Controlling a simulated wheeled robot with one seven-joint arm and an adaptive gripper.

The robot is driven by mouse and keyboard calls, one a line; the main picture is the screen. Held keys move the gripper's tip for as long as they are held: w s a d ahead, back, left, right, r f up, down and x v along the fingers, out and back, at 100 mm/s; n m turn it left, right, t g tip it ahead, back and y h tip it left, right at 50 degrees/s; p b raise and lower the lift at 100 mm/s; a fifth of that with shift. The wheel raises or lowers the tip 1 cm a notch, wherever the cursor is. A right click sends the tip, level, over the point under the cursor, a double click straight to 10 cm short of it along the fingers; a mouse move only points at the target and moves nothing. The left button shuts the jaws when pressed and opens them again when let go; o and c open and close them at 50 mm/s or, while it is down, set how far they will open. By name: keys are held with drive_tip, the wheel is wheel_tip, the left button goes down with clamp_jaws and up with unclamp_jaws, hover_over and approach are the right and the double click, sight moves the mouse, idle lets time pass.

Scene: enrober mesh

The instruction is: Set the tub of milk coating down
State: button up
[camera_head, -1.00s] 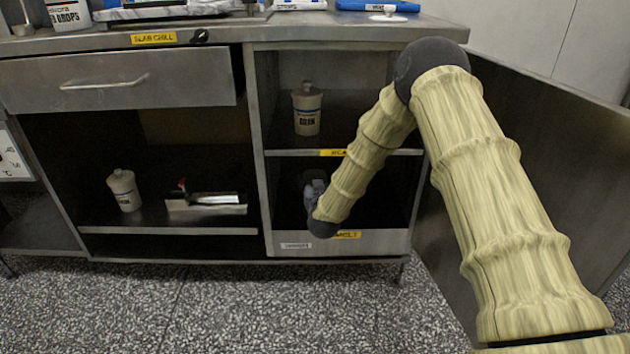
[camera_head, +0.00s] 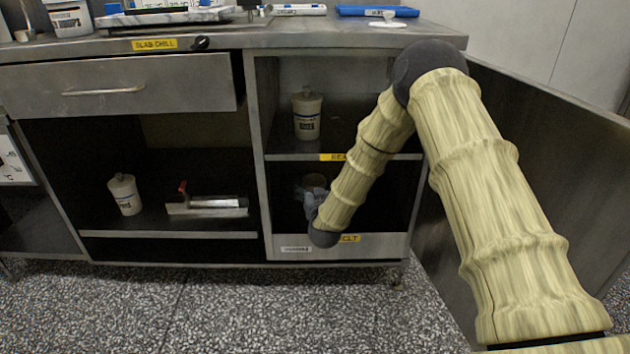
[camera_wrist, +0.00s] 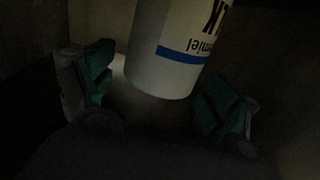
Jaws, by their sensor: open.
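The tub of milk coating (camera_wrist: 172,50) is a white cylinder with a blue band and dark lettering ending in "LK". It stands in the dark lower compartment (camera_head: 385,243) labelled "MELT", and its upper part shows dimly in the head view (camera_head: 316,181). My gripper (camera_wrist: 160,95) is open, with one green-padded finger on each side of the tub's near end. Gaps show between the pads and the tub, so I see no grip on it. In the head view my gripper (camera_head: 310,198) is inside that compartment, partly hidden by my forearm. The tub's underside contact is not clear.
Another white tub (camera_head: 307,116) stands on the shelf above. A third tub (camera_head: 124,194) and a metal tool with a red part (camera_head: 206,204) sit in the left bay. The compartment's walls and upper shelf (camera_head: 300,156) closely surround my arm. An open door (camera_head: 540,170) is at right.

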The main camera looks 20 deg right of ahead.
drive_tip(key=s+a+p, duration=0.2)
drive_tip(key=s+p, duration=0.2)
drive_tip(key=s, duration=0.6)
drive_tip(key=s+a+f+n+g+y, duration=0.25)
drive_tip(key=s+f+g, duration=0.75)
drive_tip(key=s+f, duration=1.35)
drive_tip(key=s+f+g, duration=0.3)
drive_tip(key=s+g, duration=0.4)
drive_tip(key=s, duration=2.1)
drive_tip(key=shift+d+f+m+g+y+b, duration=0.2)
drive_tip(key=shift+d+m+g+y+b, duration=0.1)
drive_tip(key=shift+d+m+g+y, duration=0.15)
